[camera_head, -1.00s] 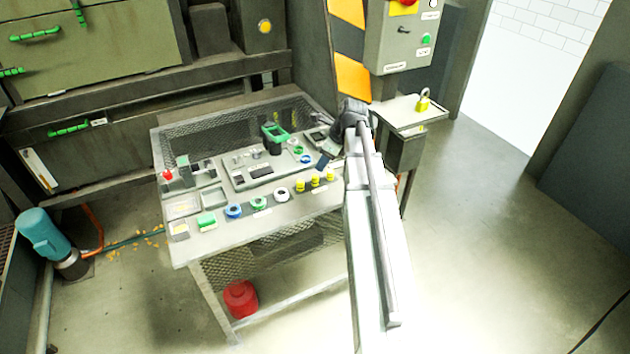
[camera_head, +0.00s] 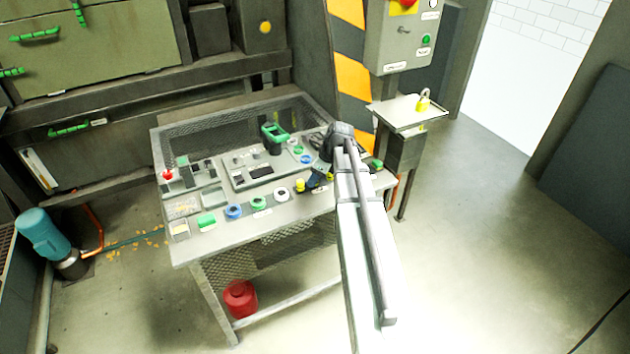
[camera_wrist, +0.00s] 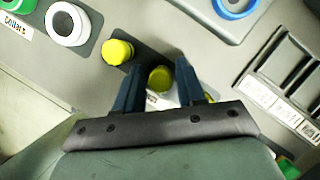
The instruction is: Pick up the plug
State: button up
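In the wrist view a yellow plug (camera_wrist: 160,78) with a round top stands between the two dark blue fingers of my gripper (camera_wrist: 160,70). The fingers are spread, with a small gap beside the plug. A second yellow plug (camera_wrist: 117,52) stands just left of the left finger. In the head view one yellow plug (camera_head: 300,185) shows left of my gripper (camera_head: 318,178), which is low over the front right of the table. The plugs beside and behind it are largely hidden by the gripper.
A white ring (camera_wrist: 67,23) stands left of the plugs, with a "Collars" label beside it. A blue ring (camera_wrist: 235,4) lies at the top right. The table (camera_head: 270,232) holds several other parts. A small shelf with a yellow padlock (camera_head: 423,101) is at the right.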

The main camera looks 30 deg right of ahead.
jog(key=shift+f, duration=0.1)
jog(key=shift+c, duration=0.2)
grip_shut()
